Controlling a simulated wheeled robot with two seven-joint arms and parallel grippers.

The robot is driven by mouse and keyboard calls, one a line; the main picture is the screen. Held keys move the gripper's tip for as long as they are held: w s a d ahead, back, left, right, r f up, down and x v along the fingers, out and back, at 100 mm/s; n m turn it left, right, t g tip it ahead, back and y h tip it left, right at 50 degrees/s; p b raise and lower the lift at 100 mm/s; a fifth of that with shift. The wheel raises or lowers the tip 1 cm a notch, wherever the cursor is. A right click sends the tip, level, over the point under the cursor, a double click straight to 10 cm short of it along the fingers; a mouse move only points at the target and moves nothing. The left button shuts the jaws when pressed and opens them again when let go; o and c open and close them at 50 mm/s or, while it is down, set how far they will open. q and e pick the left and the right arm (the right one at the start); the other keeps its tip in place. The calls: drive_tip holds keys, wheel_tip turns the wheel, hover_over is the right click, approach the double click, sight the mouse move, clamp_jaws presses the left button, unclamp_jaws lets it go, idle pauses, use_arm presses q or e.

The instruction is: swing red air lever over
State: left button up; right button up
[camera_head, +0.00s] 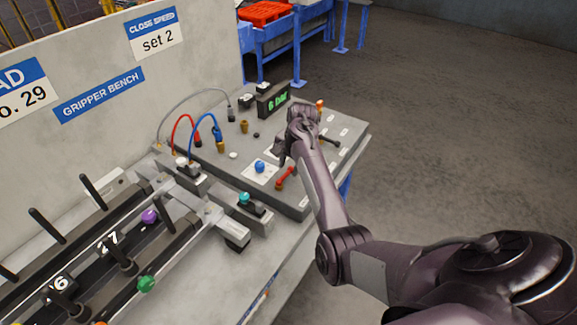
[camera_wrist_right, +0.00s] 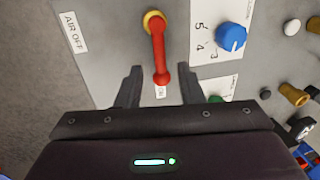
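The red air lever (camera_head: 286,178) is on the grey control panel, and in the right wrist view it (camera_wrist_right: 158,50) swings from a brass pivot at the top. Its rounded free end points toward my gripper, by a small label partly hidden that seems to read ON. An AIR OFF label (camera_wrist_right: 74,32) is to the left. My right gripper (camera_wrist_right: 160,82) is open, with one finger on each side of the lever's free end in the picture; no contact is visible. In the head view my right gripper (camera_head: 283,154) is over the panel, partly hidden by its wrist. My left gripper is not in view.
A blue knob (camera_head: 260,167) sits beside the lever. A display (camera_head: 272,99) shows green digits, with red and blue hoses (camera_head: 203,118) left of it. A bench fixture with several dark bars (camera_head: 120,255) fills the lower left. Open floor lies right of the bench.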

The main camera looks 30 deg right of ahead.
drive_tip(key=shift+w+a+f, duration=0.1)
drive_tip(key=shift+w+f, duration=0.05)
drive_tip(key=shift+f, duration=0.8)
clamp_jaws()
